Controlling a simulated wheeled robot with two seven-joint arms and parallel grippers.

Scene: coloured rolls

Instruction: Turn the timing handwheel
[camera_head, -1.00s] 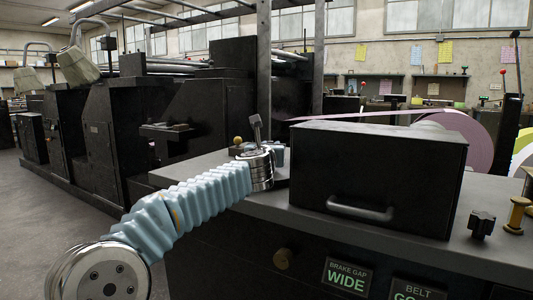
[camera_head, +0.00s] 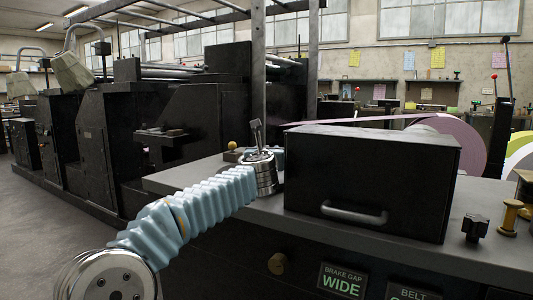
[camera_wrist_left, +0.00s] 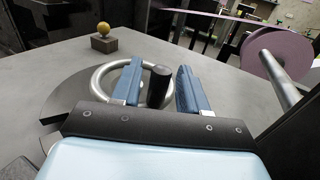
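The timing handwheel (camera_wrist_left: 101,77) is a silver ring with an upright black handle (camera_wrist_left: 158,86), on a grey top in the left wrist view. My left gripper (camera_wrist_left: 159,72) is open, with one blue finger on each side of the black handle. A narrow gap shows on both sides of the handle. In the head view my left wrist (camera_head: 262,172) reaches over the grey top beside a black box and hides most of the wheel. My right gripper is in neither view.
The black box with a handle (camera_head: 372,185) stands just right of my left wrist. A yellow ball on a dark block (camera_wrist_left: 104,43) stands beyond the wheel. A pink paper roll (camera_head: 462,143) is behind the box. A "BRAKE GAP WIDE" sign (camera_head: 342,281) is on the front panel.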

